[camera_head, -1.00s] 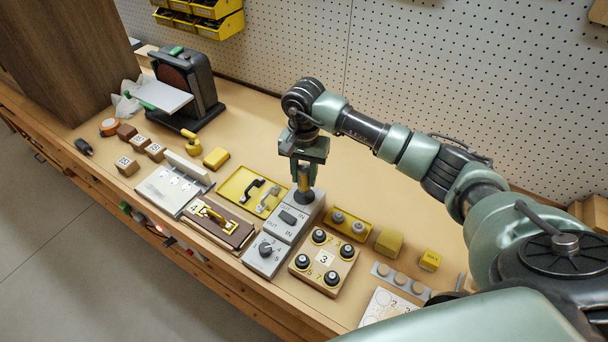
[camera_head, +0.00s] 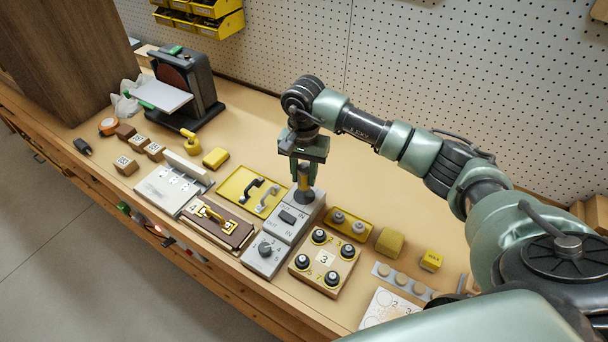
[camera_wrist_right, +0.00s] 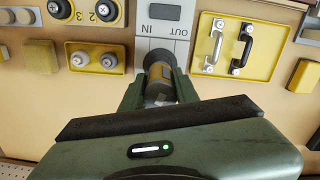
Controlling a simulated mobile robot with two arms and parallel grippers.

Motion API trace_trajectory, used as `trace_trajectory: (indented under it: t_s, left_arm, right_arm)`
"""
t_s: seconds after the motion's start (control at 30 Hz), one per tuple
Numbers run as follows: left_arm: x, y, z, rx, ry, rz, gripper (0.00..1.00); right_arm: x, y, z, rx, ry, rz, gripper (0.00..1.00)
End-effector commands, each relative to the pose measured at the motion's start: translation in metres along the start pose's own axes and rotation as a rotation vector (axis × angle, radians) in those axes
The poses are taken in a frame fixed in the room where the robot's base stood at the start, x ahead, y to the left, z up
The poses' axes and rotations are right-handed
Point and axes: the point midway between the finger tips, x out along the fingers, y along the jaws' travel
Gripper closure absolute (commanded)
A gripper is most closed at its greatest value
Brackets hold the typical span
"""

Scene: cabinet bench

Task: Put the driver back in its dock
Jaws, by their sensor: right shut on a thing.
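The driver (camera_head: 304,181) has a yellow and dark handle and stands upright at the back end of the grey dock block (camera_head: 297,214). My right gripper (camera_head: 303,170) points down and is shut on the driver's upper part. In the right wrist view the driver (camera_wrist_right: 160,72) sits between the fingers of my right gripper (camera_wrist_right: 160,95), in line with the grey block (camera_wrist_right: 166,28) marked OUT and IN. The driver's lower end meets the block's top; how deep it sits is hidden. My left gripper does not show.
Left of the block are a yellow tray (camera_head: 237,198) with two handles and a brown board (camera_head: 237,233) with a yellow handle. To the right are a board with black knobs (camera_head: 334,257) and a yellow tray with grey knobs (camera_head: 365,236). The bench behind the gripper is clear.

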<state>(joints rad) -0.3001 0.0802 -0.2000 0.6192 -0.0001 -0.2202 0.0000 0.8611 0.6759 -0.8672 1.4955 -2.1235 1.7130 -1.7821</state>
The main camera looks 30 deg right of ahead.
Motion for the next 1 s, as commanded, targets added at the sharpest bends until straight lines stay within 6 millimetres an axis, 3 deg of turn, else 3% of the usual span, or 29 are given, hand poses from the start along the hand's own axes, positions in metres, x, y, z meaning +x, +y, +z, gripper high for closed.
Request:
trace_trajectory:
  t_s: [1.0]
  left_arm:
    - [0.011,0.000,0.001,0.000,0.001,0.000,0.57]
  right_arm:
    - [0.009,0.000,-0.001,0.001,0.002,-0.001,1.00]
